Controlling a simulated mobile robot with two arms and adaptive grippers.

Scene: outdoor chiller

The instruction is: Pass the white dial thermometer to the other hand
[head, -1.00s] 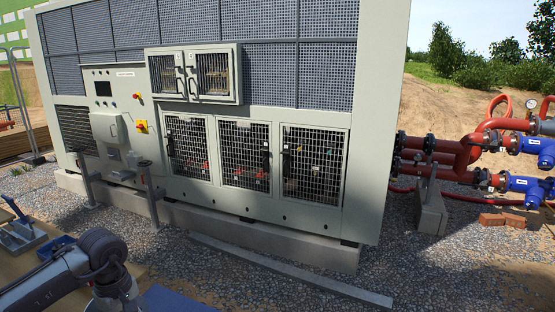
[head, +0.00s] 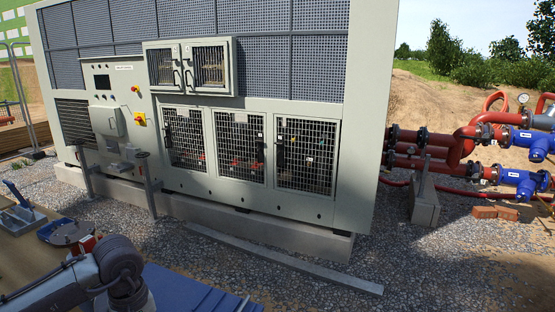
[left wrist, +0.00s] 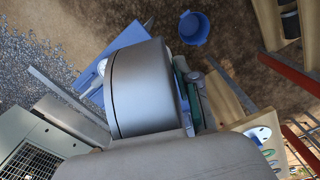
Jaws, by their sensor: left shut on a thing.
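In the left wrist view, large grey rounded parts that look like my own arm fill the middle, and no fingertips can be made out. A small white rounded thing (left wrist: 262,133) lies at the lower right of that view; I cannot tell what it is. My right gripper shows in neither view.
The large chiller cabinet (head: 215,180) stands ahead, with red pipes (head: 455,145) and a small round gauge (head: 523,98) at right. A blue bucket (left wrist: 194,29) stands on the ground.

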